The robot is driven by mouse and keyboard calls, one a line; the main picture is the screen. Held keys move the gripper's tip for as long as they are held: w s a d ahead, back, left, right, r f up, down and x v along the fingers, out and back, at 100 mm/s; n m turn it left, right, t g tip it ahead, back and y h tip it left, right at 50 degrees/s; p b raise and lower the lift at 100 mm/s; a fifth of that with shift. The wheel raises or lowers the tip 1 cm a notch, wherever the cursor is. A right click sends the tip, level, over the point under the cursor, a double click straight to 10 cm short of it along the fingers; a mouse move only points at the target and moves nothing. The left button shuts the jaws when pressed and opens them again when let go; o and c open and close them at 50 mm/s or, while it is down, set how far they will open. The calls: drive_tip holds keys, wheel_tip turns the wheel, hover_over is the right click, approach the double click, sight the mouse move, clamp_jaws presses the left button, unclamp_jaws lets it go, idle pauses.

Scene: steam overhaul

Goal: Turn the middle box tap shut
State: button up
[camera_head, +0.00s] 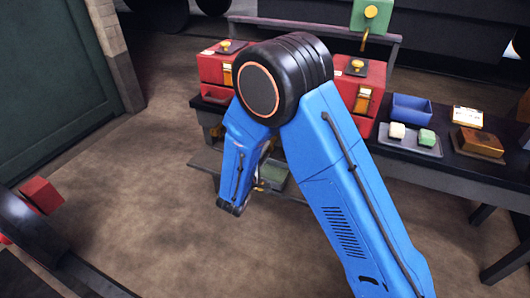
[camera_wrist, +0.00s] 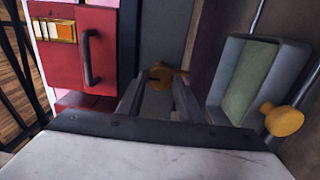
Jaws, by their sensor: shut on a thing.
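A yellow tap (camera_wrist: 168,73) shows ahead in the wrist view, at the tips of my gripper (camera_wrist: 160,84). The gripper's two grey fingers are closed on the tap, and they hide part of it. The tap's handle lies roughly crosswise in that view. The box or pipe behind it is dark, so I cannot tell from the picture that it is the middle one. In the head view my blue arm hides the gripper and the tap.
Red boxes stand on the dark bench, left (camera_head: 212,69) and right (camera_head: 376,78). A red box with a black handle (camera_wrist: 72,60) is close left in the wrist view; a green-faced grey case (camera_wrist: 247,82) and yellow knob (camera_wrist: 283,120) are close right. A blue bin (camera_head: 411,109) stands farther right.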

drive_tip(key=shift+f, duration=0.1)
drive_tip(key=o, duration=1)
drive_tip(key=shift+o, duration=0.2)
drive_tip(key=shift+s, duration=0.15)
drive_tip(key=v, duration=1.7)
drive_tip(key=shift+a, duration=0.1)
